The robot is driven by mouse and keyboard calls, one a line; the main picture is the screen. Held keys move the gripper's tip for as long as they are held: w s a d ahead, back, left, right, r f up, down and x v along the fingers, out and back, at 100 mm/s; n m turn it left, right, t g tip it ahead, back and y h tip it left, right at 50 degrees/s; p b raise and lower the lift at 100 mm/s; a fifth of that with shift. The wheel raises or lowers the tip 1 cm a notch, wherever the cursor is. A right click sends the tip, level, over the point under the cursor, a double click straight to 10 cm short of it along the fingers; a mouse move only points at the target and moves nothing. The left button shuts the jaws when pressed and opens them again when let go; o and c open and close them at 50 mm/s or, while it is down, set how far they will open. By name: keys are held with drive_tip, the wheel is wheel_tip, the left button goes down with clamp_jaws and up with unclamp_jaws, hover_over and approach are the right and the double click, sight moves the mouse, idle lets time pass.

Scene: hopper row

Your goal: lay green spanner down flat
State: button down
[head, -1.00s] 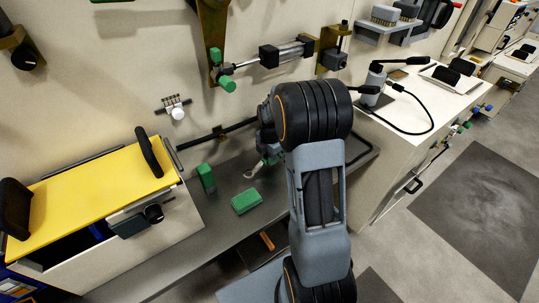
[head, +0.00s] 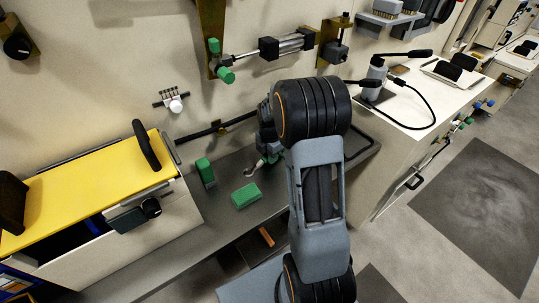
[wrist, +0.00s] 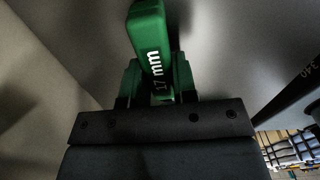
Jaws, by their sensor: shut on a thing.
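In the head view the spanner's grey end (head: 250,171) sticks out to the left of my gripper, low over the grey bench (head: 222,222). My arm hides most of the gripper and handle there. I cannot tell whether the spanner touches the bench.
A green block (head: 245,195) lies on the bench, and another green piece (head: 205,172) stands behind it near the wall. A yellow-lidded box (head: 90,190) is at left. A white cabinet (head: 400,140) is at right. A dark rail (head: 215,131) runs along the wall.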

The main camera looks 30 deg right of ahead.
drive_tip(key=shift+f, duration=0.1)
drive_tip(key=c, duration=0.8)
unclamp_jaws()
wheel_tip(320, 180, up, 14)
drive_tip(key=shift+f+p, duration=0.1)
drive_tip(key=shift+p, duration=0.25)
idle(0.5)
